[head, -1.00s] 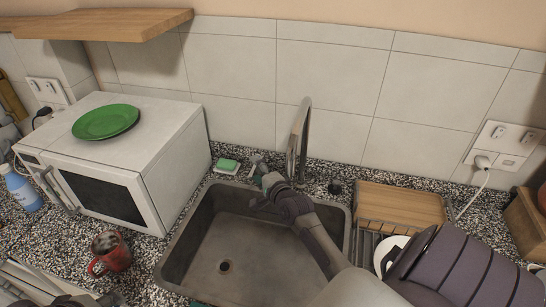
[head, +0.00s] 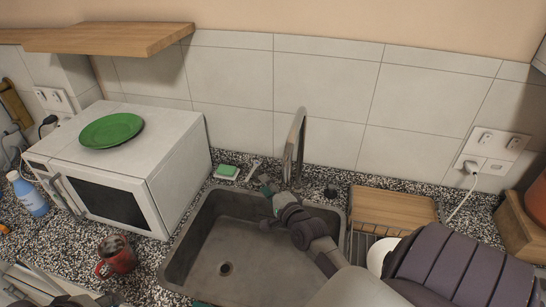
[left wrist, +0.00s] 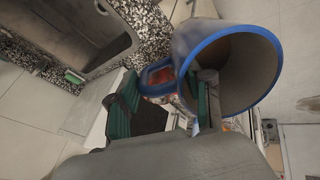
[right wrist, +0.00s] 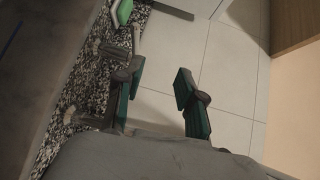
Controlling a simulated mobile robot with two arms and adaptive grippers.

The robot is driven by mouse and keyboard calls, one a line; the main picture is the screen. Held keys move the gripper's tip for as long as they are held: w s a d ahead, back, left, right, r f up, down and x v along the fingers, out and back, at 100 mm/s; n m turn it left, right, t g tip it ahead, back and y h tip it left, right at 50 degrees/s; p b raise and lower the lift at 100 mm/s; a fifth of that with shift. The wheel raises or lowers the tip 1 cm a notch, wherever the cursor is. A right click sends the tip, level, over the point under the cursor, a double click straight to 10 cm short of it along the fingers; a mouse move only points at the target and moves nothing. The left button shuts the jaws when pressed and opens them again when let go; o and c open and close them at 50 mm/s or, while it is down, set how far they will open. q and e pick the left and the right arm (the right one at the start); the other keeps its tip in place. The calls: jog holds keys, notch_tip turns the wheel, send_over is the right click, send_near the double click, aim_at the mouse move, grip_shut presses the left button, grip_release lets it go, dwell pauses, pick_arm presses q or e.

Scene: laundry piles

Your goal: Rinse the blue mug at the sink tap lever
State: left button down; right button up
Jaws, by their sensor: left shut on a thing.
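The blue mug (left wrist: 222,75), with a blue rim and a pale body, shows large in the left wrist view. My left gripper (left wrist: 165,105) is shut on it near its handle. The mug is not seen in the head view. The metal tap (head: 295,145) stands behind the sink (head: 168,262). A small grey stick, apparently the tap lever (head: 253,169), is left of the tap. My right gripper (head: 267,203) is over the sink's back edge, in front of the lever. Its fingers stand apart and empty in the right wrist view (right wrist: 162,97).
A green sponge (head: 227,171) lies left of the tap. A microwave (head: 160,140) with a green plate (head: 111,130) on top stands left of the sink. A red mug (head: 117,257) sits on the counter. A dish rack with a wooden board (head: 395,207) is at right. The basin looks empty.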

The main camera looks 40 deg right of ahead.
jog(key=shift+p+v, duration=0.5)
jog(key=shift+v, duration=1.25)
jog(key=shift+d+f, duration=0.1)
jog(key=shift+f, duration=0.2)
